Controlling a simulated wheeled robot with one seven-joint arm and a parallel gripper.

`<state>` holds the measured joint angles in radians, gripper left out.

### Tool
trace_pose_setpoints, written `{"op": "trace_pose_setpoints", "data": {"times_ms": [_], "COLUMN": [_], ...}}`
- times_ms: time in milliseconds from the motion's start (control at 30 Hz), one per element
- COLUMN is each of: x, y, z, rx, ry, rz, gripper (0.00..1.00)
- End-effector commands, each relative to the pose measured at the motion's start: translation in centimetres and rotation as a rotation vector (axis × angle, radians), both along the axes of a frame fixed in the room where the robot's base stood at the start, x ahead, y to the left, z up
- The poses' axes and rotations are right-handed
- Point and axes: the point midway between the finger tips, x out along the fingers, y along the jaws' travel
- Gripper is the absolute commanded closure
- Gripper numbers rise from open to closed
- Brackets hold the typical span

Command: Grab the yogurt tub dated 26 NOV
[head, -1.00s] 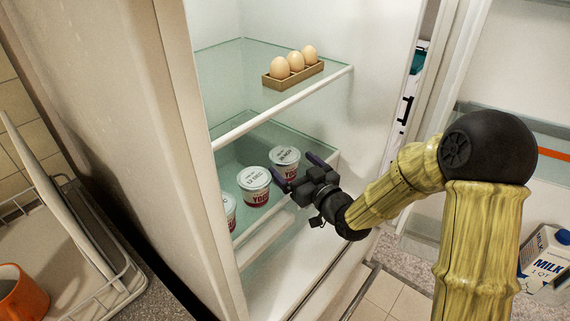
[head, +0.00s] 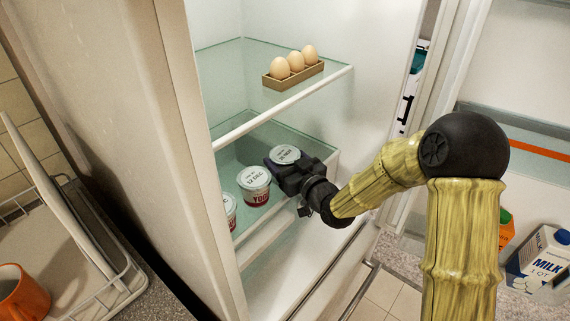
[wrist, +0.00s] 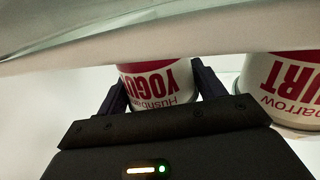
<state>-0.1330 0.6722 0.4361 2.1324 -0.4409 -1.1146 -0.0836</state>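The right-hand yogurt tub (head: 285,154) stands on the lower glass shelf; its lid print is too small to read surely, though it seems to end in NOV. My gripper (head: 280,169) is at this tub and hides its body. In the wrist view, the tub (wrist: 158,84) stands between the two fingers of my gripper (wrist: 160,82), one on each side, with narrow gaps visible. The middle tub (head: 254,180), whose lid appears to read 12 DEC, stands to the left. A third tub (head: 229,210) is partly hidden by the fridge's left wall.
A neighbouring tub (wrist: 285,88) stands close to one finger in the wrist view. The upper glass shelf (head: 232,112) is above, holding an egg tray (head: 294,77). The open fridge door with a milk carton (head: 541,262) is at the right.

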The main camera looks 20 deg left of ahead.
Motion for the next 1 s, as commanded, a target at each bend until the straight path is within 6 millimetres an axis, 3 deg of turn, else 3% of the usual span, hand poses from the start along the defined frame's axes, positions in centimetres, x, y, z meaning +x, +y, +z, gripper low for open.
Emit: {"op": "trace_pose_setpoints", "data": {"times_ms": [33, 100, 467, 800, 1000], "x": [0.0, 0.0, 0.0, 0.0, 0.1], "y": [0.0, 0.0, 0.0, 0.0, -0.1], "z": [0.0, 0.0, 0.9, 7.0, 9.7], "rx": [0.0, 0.0, 0.001, 0.002, 0.0], "ry": [0.0, 0.0, -0.003, -0.007, -0.003], "rz": [-0.001, -0.001, -0.001, -0.001, -0.002], "gripper": [0.45, 0.58, 0.59, 0.59, 0.59]}}
